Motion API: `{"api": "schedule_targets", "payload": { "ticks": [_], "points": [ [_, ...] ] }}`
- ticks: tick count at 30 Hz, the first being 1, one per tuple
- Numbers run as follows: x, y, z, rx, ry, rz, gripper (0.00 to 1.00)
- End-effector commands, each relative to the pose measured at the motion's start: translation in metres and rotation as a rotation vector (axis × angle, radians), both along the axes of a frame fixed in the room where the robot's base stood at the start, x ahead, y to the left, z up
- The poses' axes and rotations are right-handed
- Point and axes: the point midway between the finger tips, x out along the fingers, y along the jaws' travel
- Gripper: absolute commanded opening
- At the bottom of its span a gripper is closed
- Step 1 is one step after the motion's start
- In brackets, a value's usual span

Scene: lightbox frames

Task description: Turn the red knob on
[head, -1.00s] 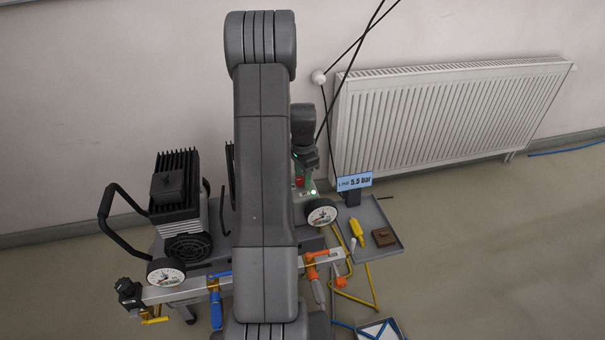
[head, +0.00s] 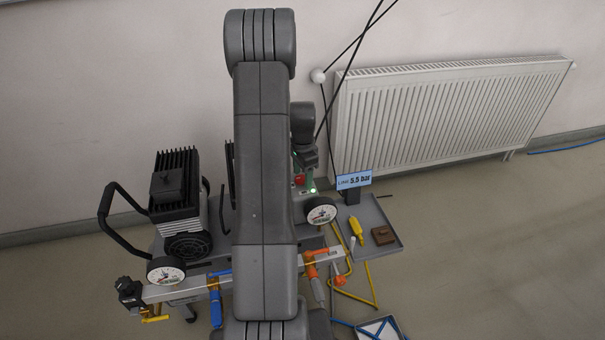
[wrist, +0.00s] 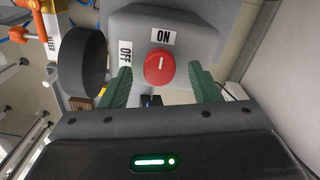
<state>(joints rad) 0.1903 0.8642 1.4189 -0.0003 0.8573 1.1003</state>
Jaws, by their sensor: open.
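The red knob (wrist: 159,68) sits on a grey box (wrist: 200,35) in the wrist view. Its white mark points up in the picture, toward the upside-down ON label (wrist: 163,37). The OFF label (wrist: 125,52) is to the upper left. My gripper (wrist: 160,74) is open, with one green finger on each side of the knob. Gaps show between the fingers and the knob, so it is not gripped. In the head view the knob (head: 300,180) shows as a small red patch beside my arm, which hides part of the area.
A black round part (wrist: 83,62) stands close to the left finger. In the head view, a pressure gauge (head: 321,211) and a display (head: 353,181) reading 5.5 bar are nearby. A compressor (head: 178,205) stands left. A tray (head: 385,218) holds small items at right.

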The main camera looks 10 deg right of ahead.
Motion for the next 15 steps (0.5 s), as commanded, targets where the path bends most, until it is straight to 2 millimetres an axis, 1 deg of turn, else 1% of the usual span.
{"api": "schedule_targets", "payload": {
  "ticks": [4, 7, 11, 15],
  "points": [
    [0.000, 0.000, 0.004, 0.000, 0.000, 0.000, 0.57],
    [0.000, 0.000, 0.016, 0.000, -0.002, 0.001, 0.57],
    [0.001, 0.000, 0.042, 0.000, -0.003, 0.000, 0.57],
    [0.001, 0.000, 0.076, -0.001, -0.004, 0.000, 0.57]
  ]
}}
